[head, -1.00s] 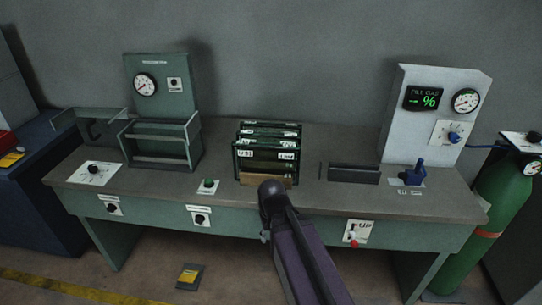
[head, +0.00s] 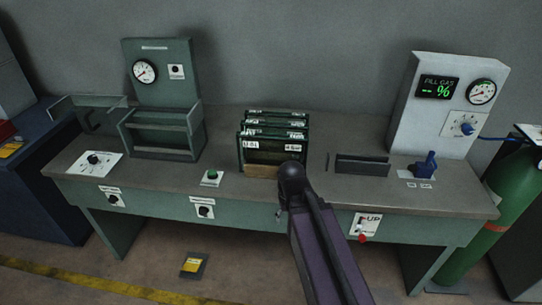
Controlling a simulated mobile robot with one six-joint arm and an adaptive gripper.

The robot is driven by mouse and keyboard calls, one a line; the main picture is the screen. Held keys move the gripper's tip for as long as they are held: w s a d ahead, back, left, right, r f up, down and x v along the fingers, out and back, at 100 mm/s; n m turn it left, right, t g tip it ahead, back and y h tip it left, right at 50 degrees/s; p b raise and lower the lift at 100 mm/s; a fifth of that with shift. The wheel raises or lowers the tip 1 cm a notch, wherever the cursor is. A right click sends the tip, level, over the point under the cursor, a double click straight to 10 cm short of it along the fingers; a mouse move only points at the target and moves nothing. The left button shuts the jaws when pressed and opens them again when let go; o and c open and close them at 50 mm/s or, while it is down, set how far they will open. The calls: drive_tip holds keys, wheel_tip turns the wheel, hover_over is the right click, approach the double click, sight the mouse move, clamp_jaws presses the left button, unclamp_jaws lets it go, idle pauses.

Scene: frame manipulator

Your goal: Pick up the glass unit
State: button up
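Several glass units (head: 274,145) stand upright one behind another in a rack near the middle of the bench. They have dark green frames and white labels on their top corners. A tan wooden strip (head: 262,171) shows at the foot of the front one. My arm comes up from the bottom of the head view, and its dark rounded end (head: 292,172) overlaps the lower right corner of the front unit. My gripper's fingers cannot be made out, so I cannot tell whether it touches a unit.
A green press-like station with a gauge (head: 145,72) stands at the left. A dark slotted holder (head: 361,165), a blue clamp (head: 425,166) and a grey gas panel (head: 456,65) are at the right. A green cylinder (head: 487,225) stands beyond the bench (head: 245,208).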

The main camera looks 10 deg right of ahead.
sight(272, 135)
drive_tip(key=w+r+n+p, duration=0.7)
drive_tip(key=w+r+p, duration=0.4)
drive_tip(key=w, duration=0.3)
drive_tip(key=w+r+n+p, duration=0.7)
drive_tip(key=w+r+p, duration=0.4)
drive_tip(key=w, duration=0.3)
drive_tip(key=shift+w+d+r+p, duration=0.3)
drive_tip(key=shift+w+r+p, duration=0.05)
drive_tip(key=shift+w+r, duration=0.1)
drive_tip(key=shift+s+f, duration=0.1)
wheel_tip(272, 135, down, 8)
drive_tip(key=b, duration=0.8)
drive_tip(key=shift+f+b, duration=0.2)
drive_tip(key=shift+b, duration=0.15)
drive_tip(key=shift+f, duration=0.15)
drive_tip(key=shift+f+b, duration=2.45)
drive_tip(key=shift+b, duration=0.15)
clamp_jaws()
